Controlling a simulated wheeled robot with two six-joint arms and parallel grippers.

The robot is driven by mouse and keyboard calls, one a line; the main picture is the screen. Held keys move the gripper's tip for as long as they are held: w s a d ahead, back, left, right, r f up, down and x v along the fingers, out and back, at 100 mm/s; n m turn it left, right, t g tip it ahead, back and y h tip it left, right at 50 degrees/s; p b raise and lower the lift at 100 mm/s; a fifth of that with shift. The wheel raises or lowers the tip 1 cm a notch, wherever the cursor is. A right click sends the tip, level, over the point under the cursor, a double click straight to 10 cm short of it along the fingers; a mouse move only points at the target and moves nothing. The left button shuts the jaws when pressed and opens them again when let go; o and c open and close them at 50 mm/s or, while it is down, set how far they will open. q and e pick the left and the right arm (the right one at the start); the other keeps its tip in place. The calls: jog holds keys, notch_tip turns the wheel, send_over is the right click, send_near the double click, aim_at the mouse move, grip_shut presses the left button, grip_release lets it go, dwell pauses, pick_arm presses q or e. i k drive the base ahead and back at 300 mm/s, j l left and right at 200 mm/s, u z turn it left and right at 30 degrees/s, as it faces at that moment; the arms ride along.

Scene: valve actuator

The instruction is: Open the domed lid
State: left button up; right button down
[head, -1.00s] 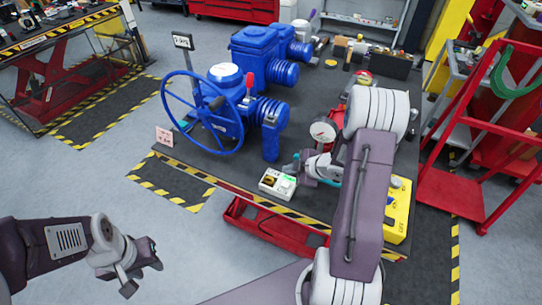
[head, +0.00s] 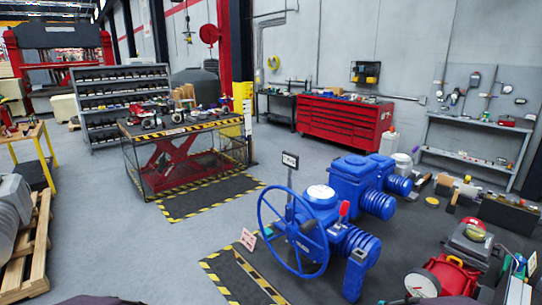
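A red lever (head: 344,209) stands beside the cap. A larger blue housing (head: 352,180) is behind. Neither of my grippers is in view; only slivers of my arms show at the bottom edge.
A pressure gauge (head: 422,284) and a red tool (head: 455,275) lie at the lower right. A small sign (head: 290,160) stands behind the handwheel. A red lift table (head: 180,160) stands behind left, a red tool cabinet (head: 343,122) at the back.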

aim_at(481, 252)
jog(key=k+l+z, duration=0.15)
jog(key=l+z, duration=0.15)
jog(key=k+l+z, duration=0.15)
jog(key=l+z, duration=0.15)
jog(key=k+l+z, duration=0.1)
jog(key=l+z, duration=0.15)
jog(key=k+l+z, duration=0.1)
jog(key=l+z, duration=0.2)
jog(key=l, duration=0.15)
jog(key=i+l+u, duration=0.2)
jog(key=u, duration=0.2)
jog(key=i+l+u, duration=0.15)
jog(key=l+u, duration=0.25)
jog(key=i+l+u, duration=0.1)
jog(key=l+u, duration=1.05)
